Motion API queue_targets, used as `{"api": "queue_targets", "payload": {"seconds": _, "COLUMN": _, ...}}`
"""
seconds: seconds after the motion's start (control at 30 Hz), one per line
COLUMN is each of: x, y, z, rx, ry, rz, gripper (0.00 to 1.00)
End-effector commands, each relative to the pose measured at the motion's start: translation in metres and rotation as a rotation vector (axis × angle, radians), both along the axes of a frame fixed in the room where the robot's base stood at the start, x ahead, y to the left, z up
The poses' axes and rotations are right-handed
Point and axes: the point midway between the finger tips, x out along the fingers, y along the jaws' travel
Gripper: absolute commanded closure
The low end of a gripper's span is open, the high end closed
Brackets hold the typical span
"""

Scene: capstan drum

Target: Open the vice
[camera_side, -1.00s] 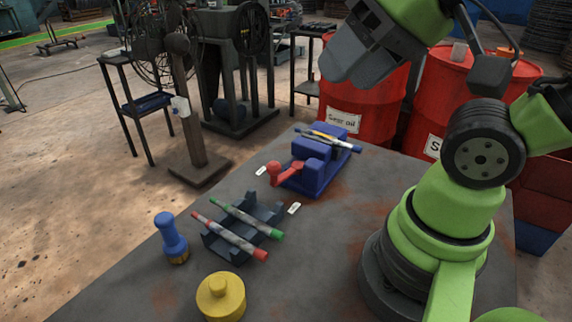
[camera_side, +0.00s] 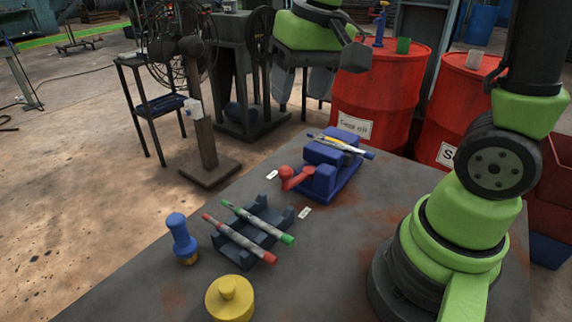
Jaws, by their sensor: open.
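The blue vice (camera_side: 325,180) stands toward the far end of the grey table. Its red handle (camera_side: 293,178) sticks out at the vice's left front. A slim pen-like item with yellow, white and blue parts (camera_side: 345,147) lies across the top of the vice; whether the jaws grip it I cannot tell. My gripper (camera_side: 299,100) is in the air above and behind the vice in the picture, apart from it, with its two grey fingers spread and pointing down. Nothing shows between the fingers.
A dark rack (camera_side: 251,233) holds a red-ended and a green-ended pen. A blue knobbed tool (camera_side: 180,238) and a yellow weight (camera_side: 229,298) stand nearer. Two small white labels lie near the vice. Red drums (camera_side: 378,90) stand behind the table. The table's right middle is clear.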

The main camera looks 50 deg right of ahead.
Motion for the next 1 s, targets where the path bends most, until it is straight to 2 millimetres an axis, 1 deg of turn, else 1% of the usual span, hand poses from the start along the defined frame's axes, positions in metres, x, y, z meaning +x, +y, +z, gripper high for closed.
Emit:
{"api": "queue_targets", "payload": {"seconds": 0.03, "x": 0.011, "y": -0.005, "z": -0.014, "rx": -0.007, "ry": 0.053, "rz": -0.006, "gripper": 0.44}}
{"api": "queue_targets", "payload": {"seconds": 0.1, "x": 0.023, "y": -0.011, "z": -0.031, "rx": -0.018, "ry": 0.107, "rz": -0.012, "gripper": 0.44}}
{"api": "queue_targets", "payload": {"seconds": 0.2, "x": 0.035, "y": -0.018, "z": -0.053, "rx": -0.031, "ry": 0.168, "rz": -0.017, "gripper": 0.44}}
{"api": "queue_targets", "payload": {"seconds": 0.3, "x": 0.041, "y": -0.022, "z": -0.067, "rx": -0.039, "ry": 0.207, "rz": -0.019, "gripper": 0.44}}
{"api": "queue_targets", "payload": {"seconds": 0.47, "x": 0.044, "y": -0.025, "z": -0.08, "rx": -0.043, "ry": 0.232, "rz": -0.02, "gripper": 0.44}}
{"api": "queue_targets", "payload": {"seconds": 0.57, "x": 0.044, "y": -0.025, "z": -0.091, "rx": -0.043, "ry": 0.234, "rz": -0.019, "gripper": 0.44}}
{"api": "queue_targets", "payload": {"seconds": 0.8, "x": 0.043, "y": -0.024, "z": -0.137, "rx": -0.042, "ry": 0.237, "rz": -0.018, "gripper": 0.44}}
{"api": "queue_targets", "payload": {"seconds": 1.0, "x": 0.044, "y": -0.024, "z": -0.165, "rx": -0.043, "ry": 0.233, "rz": -0.02, "gripper": 0.44}}
